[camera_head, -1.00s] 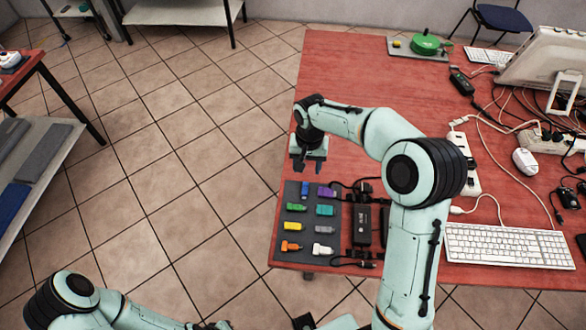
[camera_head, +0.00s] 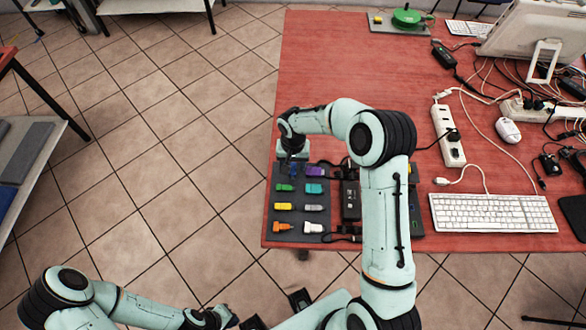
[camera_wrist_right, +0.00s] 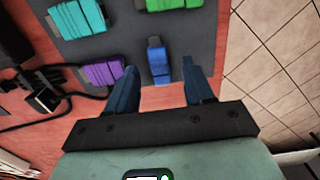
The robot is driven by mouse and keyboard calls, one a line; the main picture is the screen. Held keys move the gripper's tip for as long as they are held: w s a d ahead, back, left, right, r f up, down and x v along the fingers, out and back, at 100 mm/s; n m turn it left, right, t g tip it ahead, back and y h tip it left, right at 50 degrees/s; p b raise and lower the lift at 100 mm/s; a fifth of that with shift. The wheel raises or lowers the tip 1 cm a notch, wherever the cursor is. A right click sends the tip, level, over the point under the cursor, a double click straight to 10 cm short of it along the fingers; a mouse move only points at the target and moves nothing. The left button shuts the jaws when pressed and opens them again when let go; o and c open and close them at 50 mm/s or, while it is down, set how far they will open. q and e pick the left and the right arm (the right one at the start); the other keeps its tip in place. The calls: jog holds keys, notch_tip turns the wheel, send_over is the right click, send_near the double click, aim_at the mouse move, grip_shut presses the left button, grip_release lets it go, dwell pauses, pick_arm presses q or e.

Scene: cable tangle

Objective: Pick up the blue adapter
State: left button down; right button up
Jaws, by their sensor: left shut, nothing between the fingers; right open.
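The blue adapter (camera_wrist_right: 158,66) lies on the dark grey mat (camera_wrist_right: 180,28), with its grey end pointing away from my right gripper (camera_wrist_right: 159,76). The right gripper is open, with one finger on each side of the adapter and a gap to each. In the head view, my right gripper (camera_head: 292,172) is over the top left corner of the mat (camera_head: 269,210) and mostly hides the blue adapter. I cannot tell how far the fingertips are above the mat. My left gripper (camera_head: 221,318) is shut and empty at the bottom, away from the table.
A purple adapter (camera_wrist_right: 103,73) lies beside the blue one; teal (camera_wrist_right: 76,18) and green (camera_wrist_right: 172,3) ones lie beyond. Yellow, grey, orange and white adapters fill the mat's lower rows. Black power bricks (camera_head: 351,200) and cables are right of the mat. The table's left edge is close.

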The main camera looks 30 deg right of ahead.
aim_at(293, 169)
jog(key=shift+f, duration=0.6)
grip_shut()
jog(key=shift+r, duration=0.1)
notch_tip(293, 169, up, 20)
jog(key=p, duration=0.1)
